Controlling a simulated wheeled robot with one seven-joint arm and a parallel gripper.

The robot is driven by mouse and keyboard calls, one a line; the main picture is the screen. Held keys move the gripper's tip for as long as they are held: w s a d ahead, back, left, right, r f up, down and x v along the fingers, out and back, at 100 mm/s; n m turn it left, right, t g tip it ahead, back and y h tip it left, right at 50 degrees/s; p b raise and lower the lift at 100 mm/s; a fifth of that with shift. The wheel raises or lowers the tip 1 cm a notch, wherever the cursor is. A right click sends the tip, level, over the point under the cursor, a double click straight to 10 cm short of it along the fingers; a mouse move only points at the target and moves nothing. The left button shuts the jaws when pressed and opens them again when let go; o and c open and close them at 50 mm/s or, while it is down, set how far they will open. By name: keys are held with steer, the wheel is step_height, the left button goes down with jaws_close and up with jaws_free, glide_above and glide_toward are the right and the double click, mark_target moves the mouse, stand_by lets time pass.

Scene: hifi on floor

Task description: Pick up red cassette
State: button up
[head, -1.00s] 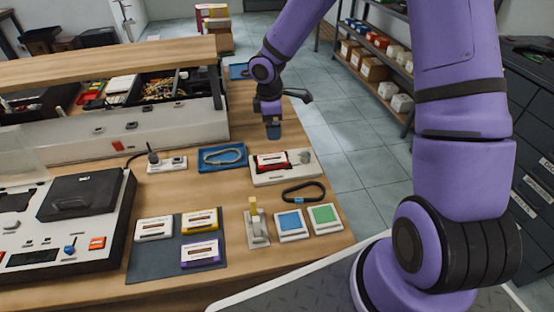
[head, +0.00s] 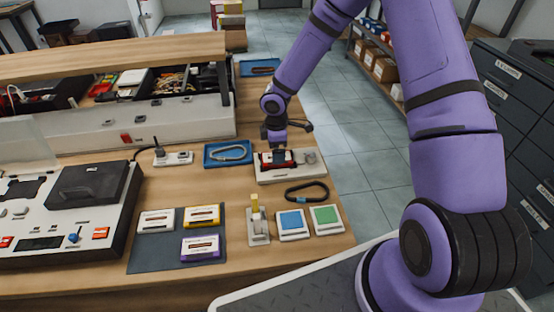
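The red cassette (head: 266,164) lies on a pale grey plate (head: 264,179) toward the right of the wooden table. It has a white label. My gripper (head: 278,158) points down at the cassette, its dark end right over or around it. The fingers overlap the cassette in the picture and partly hide it. They are too small and dark to tell whether they are open or touching it.
Other cassettes rest on a dark mat (head: 145,254). The table's right edge is close.

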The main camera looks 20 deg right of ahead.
steer(key=shift+s+d+f, duration=0.1)
steer(key=shift+f, duration=1.75)
steer(key=c, duration=1.1)
steer(key=shift+r, duration=0.15)
